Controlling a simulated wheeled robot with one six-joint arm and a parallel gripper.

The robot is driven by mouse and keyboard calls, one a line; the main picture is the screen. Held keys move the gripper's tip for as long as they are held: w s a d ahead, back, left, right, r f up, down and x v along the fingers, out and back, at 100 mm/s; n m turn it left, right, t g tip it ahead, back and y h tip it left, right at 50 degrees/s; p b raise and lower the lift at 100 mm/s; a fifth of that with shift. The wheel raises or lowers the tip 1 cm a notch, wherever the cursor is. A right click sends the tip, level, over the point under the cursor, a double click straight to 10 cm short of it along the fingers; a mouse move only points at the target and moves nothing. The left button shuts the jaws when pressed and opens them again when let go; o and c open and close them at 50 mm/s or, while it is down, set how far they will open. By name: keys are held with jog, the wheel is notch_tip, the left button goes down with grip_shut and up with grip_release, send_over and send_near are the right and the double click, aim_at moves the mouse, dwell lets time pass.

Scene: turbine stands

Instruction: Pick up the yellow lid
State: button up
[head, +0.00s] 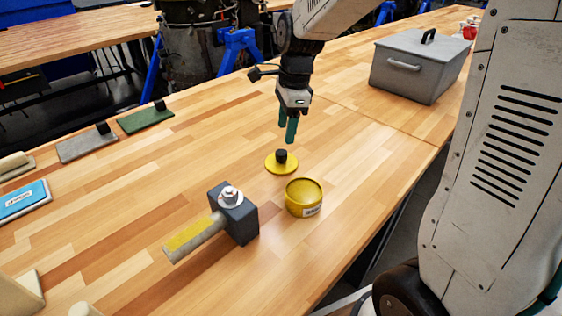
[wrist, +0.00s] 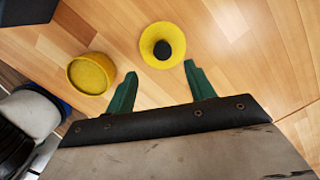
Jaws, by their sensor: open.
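The yellow lid (head: 281,163) is a flat disc with a black knob, lying on the wooden table in the head view. It also shows in the wrist view (wrist: 153,35), ahead of the fingertips and roughly between their lines. My gripper (head: 289,128) is above the table, over and slightly behind the lid, with its green fingers pointing down. In the wrist view my gripper (wrist: 160,70) has its fingers apart with nothing between them. The lid is clear of both fingers. A yellow round container (head: 304,198) stands close to the lid, in front and to the right.
A mallet (head: 236,215) with a dark head lies front left of the container, a metal nut on it. A grey lidded box (head: 415,68) stands at back right. Grey (head: 86,145) and green (head: 146,119) plates lie at left. The table between is clear.

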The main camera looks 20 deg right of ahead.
aim_at(282, 152)
jog(key=shift+w+f, duration=0.25)
jog(key=shift+f, duration=0.15)
jog(key=f, duration=0.5)
jog(key=a+f, duration=0.1)
jog(key=f, duration=0.1)
jog(key=shift+w+f, duration=0.1)
jog(key=shift+f, duration=0.05)
grip_shut()
